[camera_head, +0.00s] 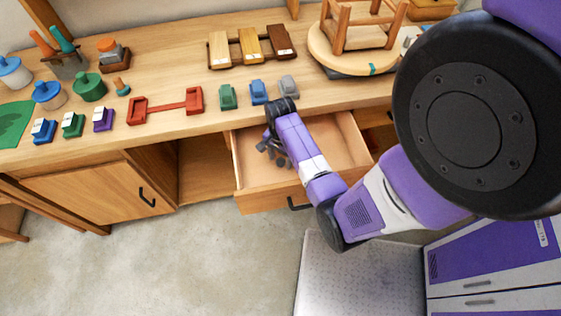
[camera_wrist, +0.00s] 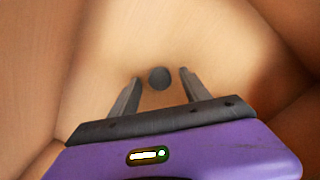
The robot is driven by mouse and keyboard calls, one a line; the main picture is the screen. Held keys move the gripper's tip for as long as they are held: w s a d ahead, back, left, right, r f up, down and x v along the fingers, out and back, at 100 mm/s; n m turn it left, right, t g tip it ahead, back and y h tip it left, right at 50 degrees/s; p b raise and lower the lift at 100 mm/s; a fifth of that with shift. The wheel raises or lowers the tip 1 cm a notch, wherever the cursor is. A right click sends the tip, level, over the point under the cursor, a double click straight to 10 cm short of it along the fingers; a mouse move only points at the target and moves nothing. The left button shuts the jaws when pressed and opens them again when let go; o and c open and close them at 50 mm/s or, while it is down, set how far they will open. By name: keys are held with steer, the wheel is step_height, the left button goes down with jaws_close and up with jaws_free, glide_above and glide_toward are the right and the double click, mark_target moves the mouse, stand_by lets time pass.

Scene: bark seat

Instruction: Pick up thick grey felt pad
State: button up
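The thick grey felt pad (camera_wrist: 159,79) is a small dark grey disc lying on the wooden floor of the open drawer (camera_head: 347,138). My gripper (camera_wrist: 161,77) is open, with one finger on each side of the pad in the wrist view. I see gaps between the pad and both fingers; how high the fingertips are above the drawer floor I cannot tell. In the head view my gripper (camera_head: 273,157) reaches down into the left part of the drawer, and I cannot make out the pad there.
Drawer walls surround my gripper. The worktop (camera_head: 180,75) above holds green (camera_head: 228,97), blue (camera_head: 258,92) and grey (camera_head: 289,86) blocks near its front edge, a red bracket (camera_head: 165,105) and an upturned stool (camera_head: 362,25). An open compartment (camera_head: 203,168) lies left of the drawer.

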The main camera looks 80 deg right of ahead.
mark_target(281, 161)
jaws_close()
steer(key=shift+r, duration=0.15)
step_height(281, 161, up, 20)
steer(key=p, duration=0.4)
steer(key=shift+p, duration=0.3)
